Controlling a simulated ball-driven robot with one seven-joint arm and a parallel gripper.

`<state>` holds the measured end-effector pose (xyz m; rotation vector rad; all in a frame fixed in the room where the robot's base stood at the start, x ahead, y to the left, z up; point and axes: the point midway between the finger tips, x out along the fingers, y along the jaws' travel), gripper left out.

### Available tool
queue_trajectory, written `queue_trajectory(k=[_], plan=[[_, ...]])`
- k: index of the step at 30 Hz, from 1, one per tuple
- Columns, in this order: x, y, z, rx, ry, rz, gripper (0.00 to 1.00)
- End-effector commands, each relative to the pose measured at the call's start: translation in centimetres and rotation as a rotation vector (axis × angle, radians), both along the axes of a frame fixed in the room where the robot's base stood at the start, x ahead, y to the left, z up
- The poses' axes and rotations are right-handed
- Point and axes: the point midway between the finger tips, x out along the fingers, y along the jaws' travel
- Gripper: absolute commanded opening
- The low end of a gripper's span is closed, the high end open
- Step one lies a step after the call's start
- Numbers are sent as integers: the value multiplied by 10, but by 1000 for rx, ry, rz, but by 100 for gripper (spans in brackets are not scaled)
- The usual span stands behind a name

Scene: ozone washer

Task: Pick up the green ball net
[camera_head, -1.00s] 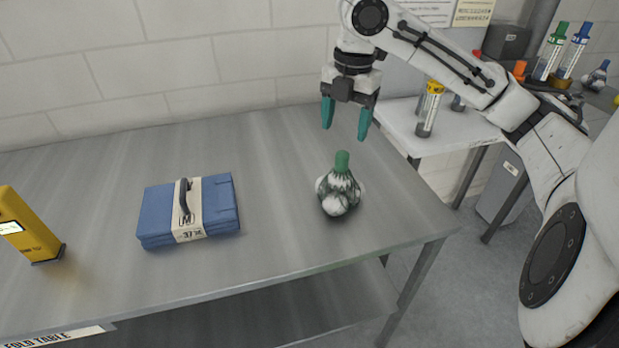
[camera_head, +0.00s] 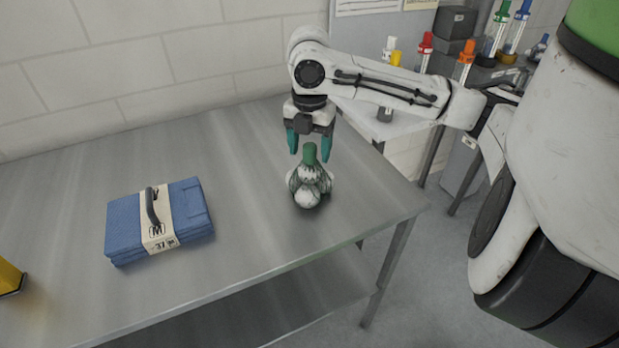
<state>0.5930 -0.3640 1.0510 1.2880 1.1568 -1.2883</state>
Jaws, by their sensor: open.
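The green ball net (camera_head: 309,184) stands upright on the metal table (camera_head: 240,232), toward its right end. It holds several whitish balls and has a green neck on top. My gripper (camera_head: 309,156) points down with its two teal fingers apart. The fingertips are at about the height of the green neck, one on each side of it in the picture. I cannot tell whether they are level with it in depth. The net's lower part is clear of the fingers.
A folded blue bundle (camera_head: 188,208) with a paper band and dark handle lies left of the net. A yellow object (camera_head: 8,277) shows at the left edge. A white side table (camera_head: 405,130) with colour-capped tubes stands behind right. The wall is behind the table.

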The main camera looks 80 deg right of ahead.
Motion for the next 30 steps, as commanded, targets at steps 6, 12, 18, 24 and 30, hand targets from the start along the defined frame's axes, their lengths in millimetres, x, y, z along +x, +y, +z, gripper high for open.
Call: queue_trajectory(k=[6, 12, 18, 24, 30], plan=[[0, 0, -12, 0, 0, 0, 68], [0, 0, -11, 0, 0, 0, 64], [0, 0, -11, 0, 0, 0, 44], [0, 0, -11, 0, 0, 0, 25], [0, 0, -11, 0, 0, 0, 6]])
